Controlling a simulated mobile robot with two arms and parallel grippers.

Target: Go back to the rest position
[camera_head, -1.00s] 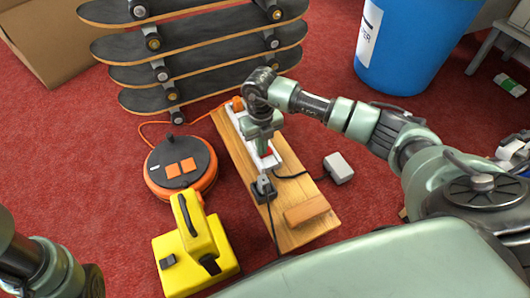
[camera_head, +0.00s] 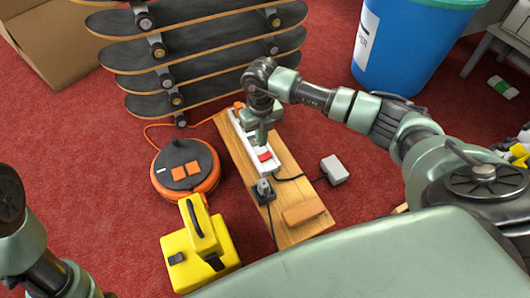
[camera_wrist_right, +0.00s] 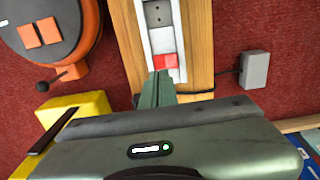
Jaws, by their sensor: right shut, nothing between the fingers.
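My right gripper (camera_head: 262,142) is shut and empty, pointing down over a white power strip (camera_head: 238,122) on a wooden board (camera_head: 290,185). In the head view it covers part of the strip, just beyond the red switch (camera_head: 265,155). The right wrist view shows its closed fingers (camera_wrist_right: 158,88) in front of the strip (camera_wrist_right: 160,38), just below the red switch (camera_wrist_right: 165,62). A gap between fingers and strip cannot be measured.
An orange cable reel (camera_head: 185,170) and a yellow case (camera_head: 200,250) lie left of the board. A grey adapter box (camera_head: 334,170) lies to its right. Stacked skateboards (camera_head: 200,45) stand behind, with a blue bin (camera_head: 410,45) at back right. Red carpet is open at left.

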